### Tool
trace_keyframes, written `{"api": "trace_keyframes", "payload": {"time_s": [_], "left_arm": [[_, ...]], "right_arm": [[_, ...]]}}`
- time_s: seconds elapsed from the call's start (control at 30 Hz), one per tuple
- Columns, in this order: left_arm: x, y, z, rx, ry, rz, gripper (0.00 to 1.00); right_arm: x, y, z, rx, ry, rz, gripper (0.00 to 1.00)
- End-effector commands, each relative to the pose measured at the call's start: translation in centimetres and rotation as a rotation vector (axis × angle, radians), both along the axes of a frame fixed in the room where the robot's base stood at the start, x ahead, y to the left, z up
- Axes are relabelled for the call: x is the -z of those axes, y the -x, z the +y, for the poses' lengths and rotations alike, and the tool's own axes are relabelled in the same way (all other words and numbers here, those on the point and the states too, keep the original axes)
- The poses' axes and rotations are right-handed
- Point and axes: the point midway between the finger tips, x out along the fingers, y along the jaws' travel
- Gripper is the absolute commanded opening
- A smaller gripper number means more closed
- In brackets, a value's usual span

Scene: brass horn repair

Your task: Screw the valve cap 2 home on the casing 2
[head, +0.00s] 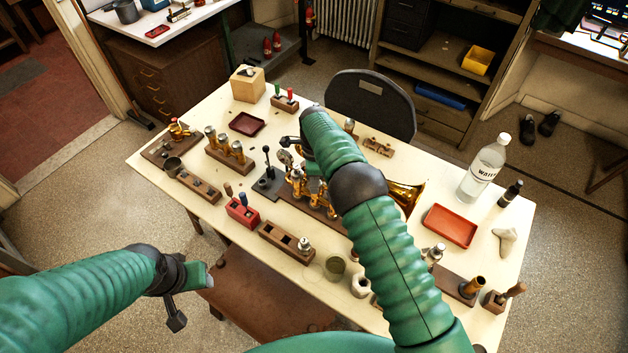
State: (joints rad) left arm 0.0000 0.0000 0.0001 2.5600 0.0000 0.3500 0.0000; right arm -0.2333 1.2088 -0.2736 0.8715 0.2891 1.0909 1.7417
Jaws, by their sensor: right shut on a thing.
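The brass horn lies on the bench, its bell (404,197) out to the right behind my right arm. Its valve casings (299,184) stand upright at the middle of the bench; my arm covers part of the horn, and I cannot tell casing 2 apart for certain. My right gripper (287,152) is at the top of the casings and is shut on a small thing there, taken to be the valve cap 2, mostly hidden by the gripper. Whether it touches the casing cannot be told. My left gripper (192,298) is off the bench's front left edge, apart from everything; its jaw opening is unclear.
A wooden block (288,240) with holes and a red holder (243,212) stand in front of the horn. A red tray (449,226), a water bottle (484,168) and a dark small bottle (511,193) are at the right. A dark tray (246,124) lies behind left.

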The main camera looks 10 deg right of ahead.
Motion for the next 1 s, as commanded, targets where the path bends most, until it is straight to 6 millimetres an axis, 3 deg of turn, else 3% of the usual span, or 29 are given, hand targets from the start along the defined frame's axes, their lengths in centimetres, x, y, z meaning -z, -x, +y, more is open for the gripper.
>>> {"api": "trace_keyframes", "payload": {"time_s": [0.03,0.07,0.23,0.63,0.77,1.0], "left_arm": [[0.0,0.0,0.0,0.0,0.0,0.0,0.47],[0.0,0.0,0.0,0.0,0.0,0.0,0.47],[0.0,0.0,0.0,0.0,0.0,0.0,0.47],[0.2,0.0,0.0,0.0,0.0,0.0,0.47],[0.7,0.0,0.0,0.0,0.0,0.0,0.47],[1.3,0.0,0.0,0.0,0.0,0.0,0.47]], "right_arm": [[-0.1,-0.2,-0.1,0.076,0.001,-0.007,0.0],[-0.1,-0.2,0.0,0.068,0.0,-0.007,0.38],[-0.1,-0.1,0.0,0.064,0.0,-0.004,0.59],[-1.0,-0.1,0.0,0.061,0.0,-0.003,0.59],[-3.7,-0.2,0.0,0.061,-0.001,-0.007,0.59],[-11.0,-0.3,0.0,0.062,-0.001,-0.007,0.59]]}}
